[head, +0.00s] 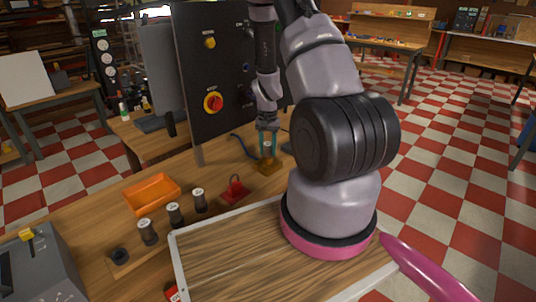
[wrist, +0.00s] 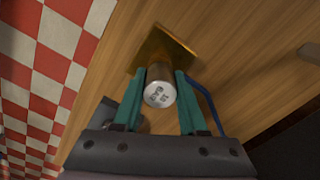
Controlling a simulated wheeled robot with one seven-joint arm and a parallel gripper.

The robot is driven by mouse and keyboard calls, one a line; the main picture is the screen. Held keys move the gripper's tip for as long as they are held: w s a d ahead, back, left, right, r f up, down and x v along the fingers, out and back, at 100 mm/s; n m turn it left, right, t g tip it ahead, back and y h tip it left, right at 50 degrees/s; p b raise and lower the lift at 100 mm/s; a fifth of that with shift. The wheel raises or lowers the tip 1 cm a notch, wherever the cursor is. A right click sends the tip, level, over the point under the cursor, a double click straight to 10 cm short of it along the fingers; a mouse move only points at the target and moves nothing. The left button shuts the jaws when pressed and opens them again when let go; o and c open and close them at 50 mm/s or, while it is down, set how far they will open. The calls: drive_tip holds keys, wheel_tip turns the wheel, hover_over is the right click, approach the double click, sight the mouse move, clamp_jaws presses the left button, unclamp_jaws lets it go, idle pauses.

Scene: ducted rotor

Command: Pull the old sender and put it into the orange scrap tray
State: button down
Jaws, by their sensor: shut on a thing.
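The old sender is a short metal cylinder with a pale, marked end, seen end-on in the wrist view (wrist: 159,93). My gripper (head: 267,148) has its teal fingers shut on its sides; the gripper also shows in the wrist view (wrist: 161,76). The sender stands at a square brass block (head: 269,167) on the bench, which also shows in the wrist view (wrist: 178,47). I cannot tell how deep the sender sits in it. The orange scrap tray (head: 152,194) lies to the left on the bench and looks empty.
Several dark canisters with pale tops, one of them here (head: 174,215), stand in front of the tray. A red object (head: 235,190) lies between them and the brass block. A black control panel (head: 213,75) rises behind. A blue cable (wrist: 206,101) runs beside the block.

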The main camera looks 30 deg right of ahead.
sight(268, 143)
drive_tip(key=shift+r, duration=0.2)
drive_tip(key=shift+r, duration=1.55)
